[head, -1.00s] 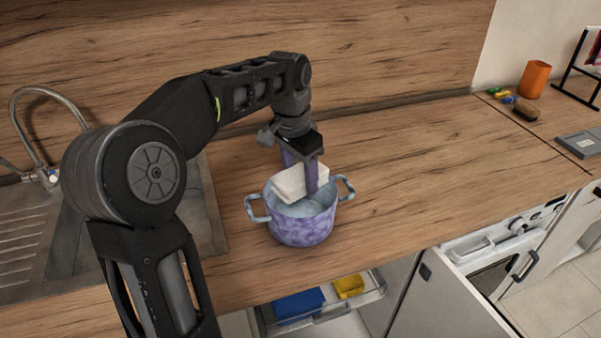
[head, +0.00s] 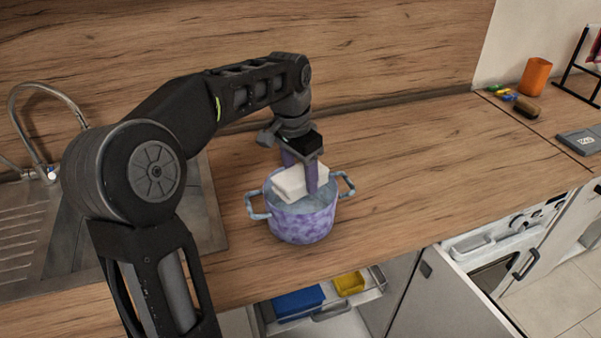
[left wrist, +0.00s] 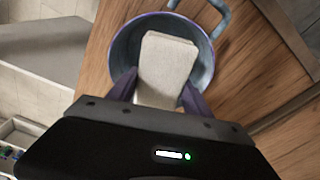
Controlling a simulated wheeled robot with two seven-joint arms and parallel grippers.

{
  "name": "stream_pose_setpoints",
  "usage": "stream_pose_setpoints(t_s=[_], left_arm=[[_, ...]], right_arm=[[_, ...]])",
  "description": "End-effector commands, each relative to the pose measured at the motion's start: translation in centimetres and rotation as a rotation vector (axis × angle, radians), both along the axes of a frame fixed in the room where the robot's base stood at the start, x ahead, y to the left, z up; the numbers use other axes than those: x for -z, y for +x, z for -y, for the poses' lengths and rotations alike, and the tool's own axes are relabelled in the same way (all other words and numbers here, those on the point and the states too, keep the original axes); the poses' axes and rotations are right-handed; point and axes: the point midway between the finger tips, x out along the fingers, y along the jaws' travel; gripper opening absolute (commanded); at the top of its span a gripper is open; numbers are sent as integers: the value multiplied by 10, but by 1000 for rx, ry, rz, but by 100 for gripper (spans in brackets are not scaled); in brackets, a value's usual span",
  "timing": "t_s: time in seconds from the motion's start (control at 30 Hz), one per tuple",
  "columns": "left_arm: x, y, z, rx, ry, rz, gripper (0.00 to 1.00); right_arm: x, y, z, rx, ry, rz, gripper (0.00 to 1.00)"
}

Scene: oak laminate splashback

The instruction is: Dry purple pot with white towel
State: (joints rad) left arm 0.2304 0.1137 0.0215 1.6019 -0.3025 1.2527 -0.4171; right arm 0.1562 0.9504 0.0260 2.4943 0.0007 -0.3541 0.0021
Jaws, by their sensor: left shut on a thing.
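The purple mottled pot (head: 301,224) with two blue-grey handles stands upright on the wooden counter, and it also shows in the left wrist view (left wrist: 122,52). My left gripper (head: 301,181) is over the pot's opening, fingers pointing down. It is shut on the folded white towel (head: 291,184), which sits at the mouth of the pot. In the left wrist view the towel (left wrist: 167,66) lies between the two purple fingers, over the pot's interior. I cannot tell whether the towel touches the inner wall. My right gripper is not in view.
A sink with a tap (head: 50,172) is at the left. An orange cup (head: 535,77), a brush (head: 527,107) and a grey scale (head: 581,141) stand at the far right. Below the counter is an open drawer with a blue box (head: 298,302). The counter right of the pot is clear.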

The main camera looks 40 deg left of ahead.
Motion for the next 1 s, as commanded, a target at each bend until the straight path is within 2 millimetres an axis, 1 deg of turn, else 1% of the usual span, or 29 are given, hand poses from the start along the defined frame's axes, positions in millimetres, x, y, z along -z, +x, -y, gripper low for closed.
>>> stream_pose_setpoints(t_s=[1.0], left_arm=[[32,0,0,0,0,0,26]], right_arm=[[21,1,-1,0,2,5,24]])
